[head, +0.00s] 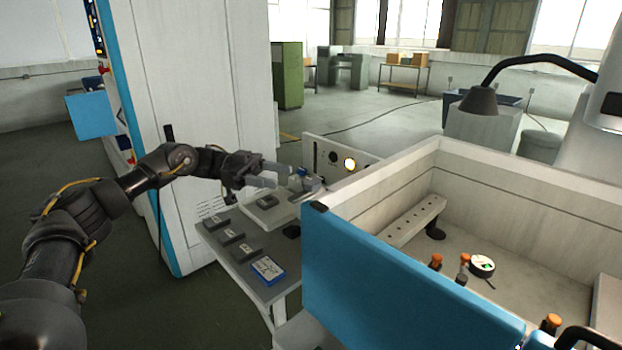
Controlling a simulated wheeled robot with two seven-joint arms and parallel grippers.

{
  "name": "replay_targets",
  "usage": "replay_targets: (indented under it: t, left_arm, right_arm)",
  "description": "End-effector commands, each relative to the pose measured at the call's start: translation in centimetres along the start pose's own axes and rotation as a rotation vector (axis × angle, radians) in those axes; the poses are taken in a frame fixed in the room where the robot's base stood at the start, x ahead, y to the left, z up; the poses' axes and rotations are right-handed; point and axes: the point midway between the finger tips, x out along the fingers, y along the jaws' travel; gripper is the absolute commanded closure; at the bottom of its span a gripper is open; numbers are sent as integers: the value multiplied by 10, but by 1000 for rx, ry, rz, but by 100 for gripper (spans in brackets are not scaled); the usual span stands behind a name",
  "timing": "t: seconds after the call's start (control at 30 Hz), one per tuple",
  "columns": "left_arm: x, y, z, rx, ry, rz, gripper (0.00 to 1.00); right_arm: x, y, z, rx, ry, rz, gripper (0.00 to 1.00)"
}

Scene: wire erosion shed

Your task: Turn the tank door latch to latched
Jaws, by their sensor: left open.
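The tank (520,182) is a large open white box at right, with a blue door panel (400,285) across its front. A small black piece (318,207) sits at the door's top left corner; I cannot tell whether it is the latch or how it is turned. My left gripper (283,175) is open, its grey fingers pointing right, above the side table and left of the tank. A small blue-topped part (303,172) on a grey fixture is just beyond the fingertips; contact is unclear. My right gripper is out of view.
The side table (245,268) holds several dark grey blocks and a blue-edged card (268,269). A panel with a lit lamp (350,165) stands behind. A dial gauge (482,266) and orange-topped parts are in the tank. A tall white cabinet (190,80) stands behind my left arm.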

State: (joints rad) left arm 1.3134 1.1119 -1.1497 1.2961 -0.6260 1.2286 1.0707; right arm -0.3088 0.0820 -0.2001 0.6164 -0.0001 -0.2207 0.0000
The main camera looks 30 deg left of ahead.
Motion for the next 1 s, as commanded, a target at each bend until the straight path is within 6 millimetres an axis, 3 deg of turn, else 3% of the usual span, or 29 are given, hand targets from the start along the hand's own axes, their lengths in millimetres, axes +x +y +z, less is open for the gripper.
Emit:
replay_targets:
  t: [0.3,0.5,0.9,1.0]
  left_arm:
    - [58,2,-3,-3,1,1,42]
    - [81,1,-2,-2,1,-3,42]
    - [89,1,0,-2,1,-5,42]
    - [89,1,0,-2,1,-5,53]
  right_arm:
    - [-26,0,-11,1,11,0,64]
    - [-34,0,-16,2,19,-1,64]
    - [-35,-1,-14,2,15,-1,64]
    - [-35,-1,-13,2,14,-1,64]
